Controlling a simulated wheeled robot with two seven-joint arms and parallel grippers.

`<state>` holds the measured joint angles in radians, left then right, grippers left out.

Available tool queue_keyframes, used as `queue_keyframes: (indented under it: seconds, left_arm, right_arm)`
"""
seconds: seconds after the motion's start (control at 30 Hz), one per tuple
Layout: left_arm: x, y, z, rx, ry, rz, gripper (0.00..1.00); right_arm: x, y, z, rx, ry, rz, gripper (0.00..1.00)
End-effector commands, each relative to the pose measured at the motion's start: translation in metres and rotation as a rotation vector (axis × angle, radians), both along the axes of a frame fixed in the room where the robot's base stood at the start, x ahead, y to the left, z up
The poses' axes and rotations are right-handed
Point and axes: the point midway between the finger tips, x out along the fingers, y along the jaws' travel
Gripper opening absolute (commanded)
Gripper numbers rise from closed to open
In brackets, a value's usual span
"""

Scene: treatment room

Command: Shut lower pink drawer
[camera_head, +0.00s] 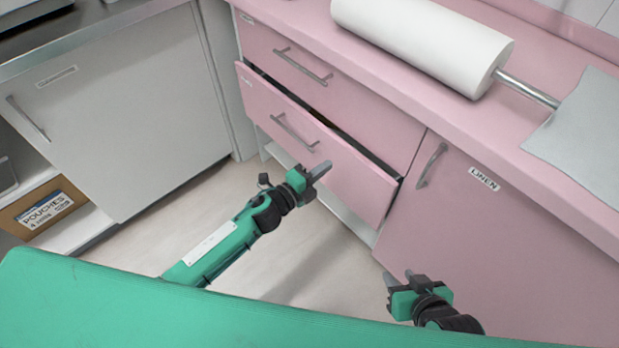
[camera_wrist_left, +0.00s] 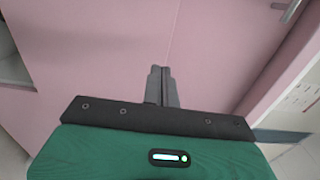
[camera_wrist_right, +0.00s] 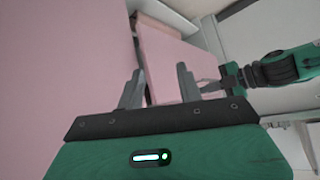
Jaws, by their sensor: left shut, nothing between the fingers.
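The lower pink drawer (camera_head: 328,170) stands a little open, with a dark gap along its top edge. Its bar handle (camera_head: 293,133) is on the left half of its front. My left gripper (camera_head: 322,170) is shut and empty, in front of the drawer front, right of the handle; whether it touches is unclear. In the left wrist view its fingers (camera_wrist_left: 161,84) are together before a pink surface. My right gripper (camera_head: 398,279) is open and empty, low in front of the linen cabinet door (camera_head: 480,240). Its fingers (camera_wrist_right: 160,88) stand apart in the right wrist view.
The upper pink drawer (camera_head: 340,85) is closed above. A paper roll (camera_head: 425,40) lies on the pink counter (camera_head: 400,95). A white cabinet (camera_head: 130,130) stands at the left, with a box of pouches (camera_head: 45,210) on its shelf. Floor (camera_head: 300,250) is clear below the drawer.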

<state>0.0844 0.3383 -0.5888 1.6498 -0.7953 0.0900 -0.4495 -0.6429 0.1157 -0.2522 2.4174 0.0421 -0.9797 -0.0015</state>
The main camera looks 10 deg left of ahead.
Motion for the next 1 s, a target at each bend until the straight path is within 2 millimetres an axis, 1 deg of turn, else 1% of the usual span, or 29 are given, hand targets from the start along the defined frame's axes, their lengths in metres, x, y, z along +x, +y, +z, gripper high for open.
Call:
queue_keyframes:
  seconds: [0.03,0.1,0.3,0.47,0.83,0.93,1.0]
  left_arm:
    - [0.008,-0.006,0.0,-0.001,-0.002,0.0,0.0]
    - [0.017,-0.014,0.0,0.0,-0.002,-0.001,0.0]
    - [0.036,-0.028,0.0,-0.001,-0.001,0.0,0.0]
    - [0.043,-0.034,0.0,0.0,0.0,0.0,0.0]
    - [0.044,-0.035,0.0,0.0,0.0,0.0,0.0]
    - [0.053,-0.041,-0.001,-0.001,-0.001,0.0,0.0]
    - [0.062,-0.048,-0.001,-0.003,0.0,0.001,0.0]
  right_arm:
    - [0.001,0.001,-0.001,0.003,-0.006,0.001,0.36]
    - [0.002,0.003,0.0,0.01,-0.02,0.002,0.36]
    - [0.004,0.01,0.0,0.03,-0.055,0.01,0.36]
    - [0.004,0.013,-0.001,0.036,-0.066,0.018,0.36]
    - [0.004,0.012,-0.003,0.033,-0.064,0.017,0.36]
    - [0.006,0.012,-0.003,0.038,-0.076,0.016,0.36]
    - [0.007,0.017,-0.002,0.057,-0.101,0.013,0.36]
